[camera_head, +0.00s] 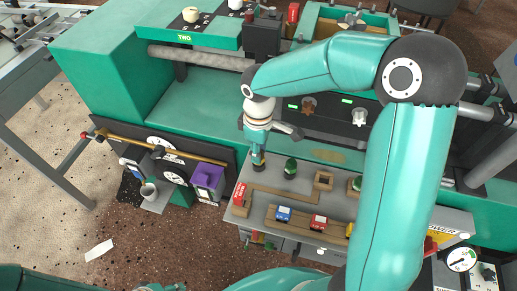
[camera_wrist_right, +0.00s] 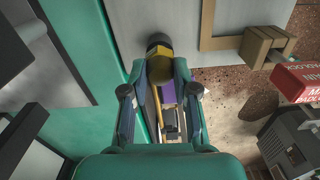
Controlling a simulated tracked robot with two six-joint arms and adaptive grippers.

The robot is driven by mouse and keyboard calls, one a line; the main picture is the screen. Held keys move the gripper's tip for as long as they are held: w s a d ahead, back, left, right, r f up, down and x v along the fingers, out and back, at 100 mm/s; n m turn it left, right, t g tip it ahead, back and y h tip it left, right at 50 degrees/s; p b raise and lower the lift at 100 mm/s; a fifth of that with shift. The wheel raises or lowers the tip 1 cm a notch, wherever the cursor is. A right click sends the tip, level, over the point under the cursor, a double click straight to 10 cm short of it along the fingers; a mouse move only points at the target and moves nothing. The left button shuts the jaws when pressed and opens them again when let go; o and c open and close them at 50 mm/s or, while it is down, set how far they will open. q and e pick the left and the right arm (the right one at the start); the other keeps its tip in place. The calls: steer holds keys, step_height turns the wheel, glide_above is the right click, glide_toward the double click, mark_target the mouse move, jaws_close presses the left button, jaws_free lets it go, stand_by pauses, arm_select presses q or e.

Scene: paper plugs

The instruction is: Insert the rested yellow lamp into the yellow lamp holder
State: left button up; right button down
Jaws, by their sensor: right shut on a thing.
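My right gripper (camera_head: 259,152) points down at the left end of the grey shelf. It is shut on a small yellow piece (camera_wrist_right: 160,68) with a dark end, seen between the fingers in the right wrist view. I take it for the yellow lamp; it is partly hidden by the fingers. In the head view its dark lower end (camera_head: 258,164) is close to the shelf; contact is unclear. A pale yellow lamp-like knob (camera_head: 190,14) stands on the panel marked TWO at the top left. I cannot tell which part is the yellow lamp holder. My left gripper is not in view.

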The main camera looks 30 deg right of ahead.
steer(key=shift+f, duration=0.3)
steer(key=c, duration=0.8)
jaws_free()
steer(key=shift+r, duration=0.15)
steer(key=shift+r+p, duration=2.1)
steer(key=shift+r, duration=0.6)
step_height(320, 180, up, 12)
